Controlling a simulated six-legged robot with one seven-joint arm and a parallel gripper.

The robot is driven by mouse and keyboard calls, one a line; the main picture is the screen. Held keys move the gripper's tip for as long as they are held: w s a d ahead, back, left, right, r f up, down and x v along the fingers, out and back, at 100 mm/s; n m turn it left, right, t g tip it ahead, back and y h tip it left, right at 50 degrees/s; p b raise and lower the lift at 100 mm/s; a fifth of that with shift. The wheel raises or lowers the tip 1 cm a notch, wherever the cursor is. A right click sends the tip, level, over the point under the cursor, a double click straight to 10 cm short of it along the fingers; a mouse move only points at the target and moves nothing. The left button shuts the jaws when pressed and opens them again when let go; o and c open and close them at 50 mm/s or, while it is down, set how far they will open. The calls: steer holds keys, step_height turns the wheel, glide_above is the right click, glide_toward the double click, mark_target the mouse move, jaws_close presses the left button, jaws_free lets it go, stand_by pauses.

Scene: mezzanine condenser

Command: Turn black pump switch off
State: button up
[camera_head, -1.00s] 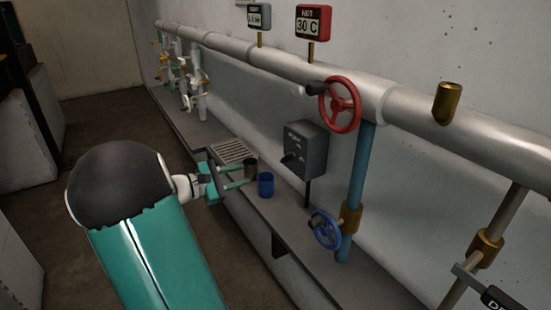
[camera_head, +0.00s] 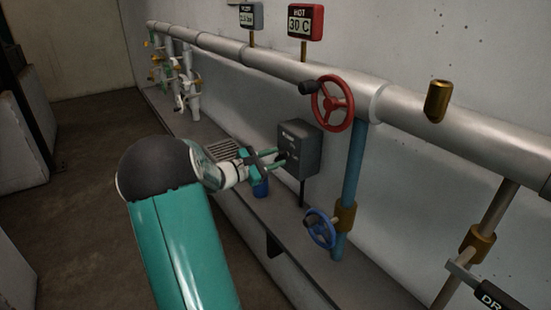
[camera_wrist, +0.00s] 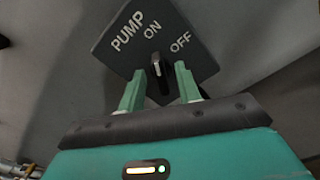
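The dark pump switch box (camera_head: 301,150) stands on a thin post above the ledge. In the wrist view its face (camera_wrist: 118,50) reads PUMP, ON and OFF. The black switch knob (camera_wrist: 158,70) sits in the middle of the face, with its pale-marked tip pointing up toward the word ON. My gripper (camera_head: 280,159) is in front of the box. In the wrist view its two green fingers (camera_wrist: 158,80) are apart, one on each side of the knob, with gaps showing between them and the knob. I cannot tell how deep the fingertips reach.
A red handwheel (camera_head: 333,103) is close to the box's upper right, and a blue handwheel (camera_head: 320,229) is lower right. A large pipe (camera_head: 270,65) runs along the wall.

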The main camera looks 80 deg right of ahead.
steer(key=shift+s+d, duration=0.3)
steer(key=shift+d, duration=0.05)
jaws_close()
steer(key=shift+m, duration=0.4)
steer(key=m, duration=0.5)
steer(key=shift+a+f, duration=0.1)
steer(key=m, duration=0.6)
steer(key=shift+f, duration=0.1)
stand_by(0.4)
